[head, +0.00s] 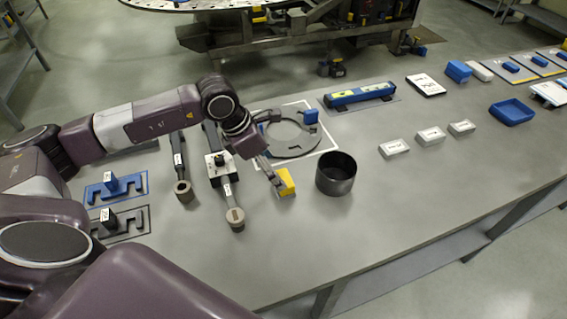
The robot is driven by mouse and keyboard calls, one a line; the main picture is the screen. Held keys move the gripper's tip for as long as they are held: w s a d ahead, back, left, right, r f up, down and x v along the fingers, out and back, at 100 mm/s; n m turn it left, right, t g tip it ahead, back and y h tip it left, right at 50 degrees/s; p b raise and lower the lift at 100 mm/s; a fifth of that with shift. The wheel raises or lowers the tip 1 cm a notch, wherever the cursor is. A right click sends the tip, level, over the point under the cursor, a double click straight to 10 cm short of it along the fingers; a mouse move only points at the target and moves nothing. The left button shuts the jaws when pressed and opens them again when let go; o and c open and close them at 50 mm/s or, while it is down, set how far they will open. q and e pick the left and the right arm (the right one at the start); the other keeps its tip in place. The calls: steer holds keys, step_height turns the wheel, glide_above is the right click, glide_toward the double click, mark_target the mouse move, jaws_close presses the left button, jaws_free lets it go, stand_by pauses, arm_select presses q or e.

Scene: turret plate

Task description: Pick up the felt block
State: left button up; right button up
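A small yellow block (286,182) stands on the grey table between the arm and a black open cylinder. It looks like the felt block, though no label on it is readable. My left gripper (276,180) reaches down from the left, its fingertips right at the yellow block's left side and overlapping it in the picture. I cannot tell whether the fingers are closed on the block or only beside it. The block appears to be at table level. My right gripper is not in view.
The black cylinder (336,173) stands close right of the block. Behind is a grey ring (290,150) on a white-edged sheet. Dark-handled tools (231,205) lie to the left. Several white labelled boxes (430,136) and a blue tray (511,112) are right. The front right table is clear.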

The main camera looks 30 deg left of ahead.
mark_target(283, 178)
arm_select(q)
steer(key=shift+p+x, duration=0.5)
steer(key=shift+x, duration=0.35)
steer(key=shift+d+f, duration=0.1)
steer(key=shift+f, duration=0.25)
steer(key=p+x, duration=0.3)
steer(key=x, duration=0.1)
steer(key=shift+w+d+f, duration=0.15)
steer(key=shift+w+d, duration=0.05)
steer(key=shift+w, duration=0.05)
steer(key=shift+f, duration=0.3)
steer(key=shift+w, duration=0.1)
steer(key=shift+c, duration=0.6)
steer(key=c, duration=1.2)
steer(key=shift+o, duration=0.2)
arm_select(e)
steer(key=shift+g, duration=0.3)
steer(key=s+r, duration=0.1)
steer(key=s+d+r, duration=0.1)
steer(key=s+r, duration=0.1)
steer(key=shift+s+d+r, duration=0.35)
